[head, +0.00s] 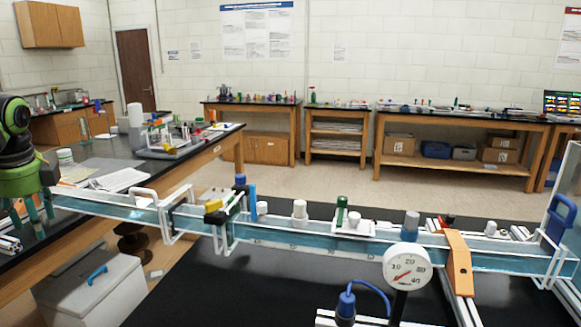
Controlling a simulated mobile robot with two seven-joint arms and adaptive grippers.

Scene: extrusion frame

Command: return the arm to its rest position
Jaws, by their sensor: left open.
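My left gripper (31,218) is at the left edge of the head view, with a green body and teal fingers pointing down. Its fingers are spread and nothing shows between them. It hangs by the left end of a long pale-blue rail (320,243); I cannot tell whether it touches the rail. Part of my dark left arm (14,120) shows above it, cut off by the picture edge. My right gripper is not in view.
The rail crosses the view above a black bench top (230,290), bearing a dial gauge (407,267), an orange bracket (458,264) and several small fittings. A grey bin (90,290) stands below at left. Open floor (300,184) lies behind, before wooden benches (455,125).

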